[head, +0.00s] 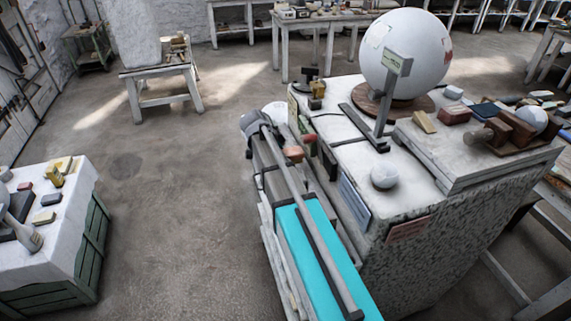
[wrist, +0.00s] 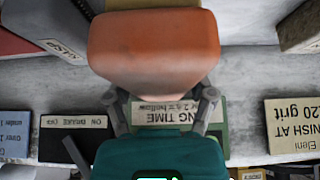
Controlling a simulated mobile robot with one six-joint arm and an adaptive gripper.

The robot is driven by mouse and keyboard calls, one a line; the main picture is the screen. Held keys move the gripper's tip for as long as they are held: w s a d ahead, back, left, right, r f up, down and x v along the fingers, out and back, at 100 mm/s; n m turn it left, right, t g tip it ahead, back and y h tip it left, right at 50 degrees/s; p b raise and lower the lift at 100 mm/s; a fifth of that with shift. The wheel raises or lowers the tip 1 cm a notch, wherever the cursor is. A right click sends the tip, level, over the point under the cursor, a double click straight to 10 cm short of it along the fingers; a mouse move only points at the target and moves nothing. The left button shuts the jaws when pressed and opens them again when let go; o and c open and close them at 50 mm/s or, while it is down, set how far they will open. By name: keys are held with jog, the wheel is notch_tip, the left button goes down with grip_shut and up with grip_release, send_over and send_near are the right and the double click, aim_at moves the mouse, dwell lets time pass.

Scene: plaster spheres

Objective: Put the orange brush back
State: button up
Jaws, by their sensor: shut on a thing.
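The orange brush (wrist: 155,45) fills the upper middle of the wrist view, with a rounded orange body and a paler pinkish lower part. My gripper (wrist: 163,103) is shut on it, one grey finger on each side. In the head view, the orange brush (head: 293,153) shows small beside the left side of the speckled plinth (head: 415,262), with my arm in front of it. The gripper's fingers are too small and covered to make out there. The brush's bristles cannot be made out.
A large white sphere (head: 405,50) on a round wooden base stands on the plinth. A small white ball (head: 384,175), a sign on a post (head: 397,62) and a wooden jig (head: 510,130) are also there. A cloth-covered crate (head: 85,215) stands at left. The floor between is clear.

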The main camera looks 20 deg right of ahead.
jog(key=shift+f, duration=0.1)
notch_tip(320, 180, down, 3)
jog(key=b, duration=0.3)
jog(key=shift+d+f+b, duration=0.2)
jog(key=shift+f+b, duration=0.2)
jog(key=shift+b, duration=0.05)
jog(key=shift+f, duration=0.15)
jog(key=o, duration=1.2)
jog(key=shift+c, duration=0.2)
jog(key=p+v, duration=0.4)
jog(key=shift+r, duration=0.4)
jog(key=p+v, duration=0.6)
jog(key=v, duration=0.1)
jog(key=shift+a+r, duration=0.2)
jog(key=shift+r, duration=0.05)
